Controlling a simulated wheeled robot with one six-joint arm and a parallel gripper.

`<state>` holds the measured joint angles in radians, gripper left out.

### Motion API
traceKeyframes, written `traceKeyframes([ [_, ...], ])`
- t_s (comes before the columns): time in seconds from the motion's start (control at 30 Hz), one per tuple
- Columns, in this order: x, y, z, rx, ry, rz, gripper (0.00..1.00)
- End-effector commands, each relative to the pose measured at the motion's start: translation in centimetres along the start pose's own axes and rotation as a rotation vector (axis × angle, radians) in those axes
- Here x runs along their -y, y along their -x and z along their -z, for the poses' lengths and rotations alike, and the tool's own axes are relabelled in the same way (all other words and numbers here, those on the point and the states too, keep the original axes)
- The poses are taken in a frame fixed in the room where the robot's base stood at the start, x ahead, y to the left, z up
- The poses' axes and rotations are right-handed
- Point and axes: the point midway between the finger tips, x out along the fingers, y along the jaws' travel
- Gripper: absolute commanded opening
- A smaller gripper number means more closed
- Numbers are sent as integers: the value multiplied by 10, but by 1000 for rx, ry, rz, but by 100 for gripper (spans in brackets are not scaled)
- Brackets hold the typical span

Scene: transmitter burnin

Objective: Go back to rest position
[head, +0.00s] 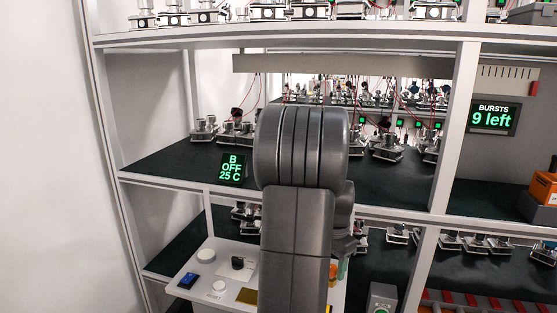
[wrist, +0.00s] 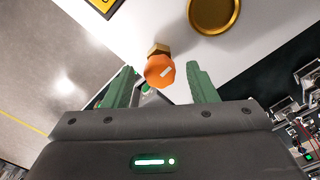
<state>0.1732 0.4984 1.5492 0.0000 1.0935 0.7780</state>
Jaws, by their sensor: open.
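My gripper (wrist: 160,88) shows in the wrist view with its two green fingers apart. An orange knob (wrist: 160,70) on a brass hex base stands on the white panel (wrist: 168,22), between and just beyond the fingertips. I cannot tell whether a finger touches it. In the head view my grey arm rises in the middle and hides most of the gripper. The white panel (head: 205,270) with buttons shows there at the lower left of the arm.
Shelves (head: 300,38) hold several transmitter units above, behind and below. A display (head: 232,168) reads "B OFF 25 C". Another display (head: 493,117) reads "BURSTS 9 left". A round gold dish (wrist: 213,14) lies on the panel. An orange box (head: 543,187) stands at the right.

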Motion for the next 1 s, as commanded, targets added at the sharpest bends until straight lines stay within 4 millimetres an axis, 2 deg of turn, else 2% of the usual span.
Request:
traceKeyframes([
  [1.0, 1, -2, 0, 0, -809, 0, 52],
])
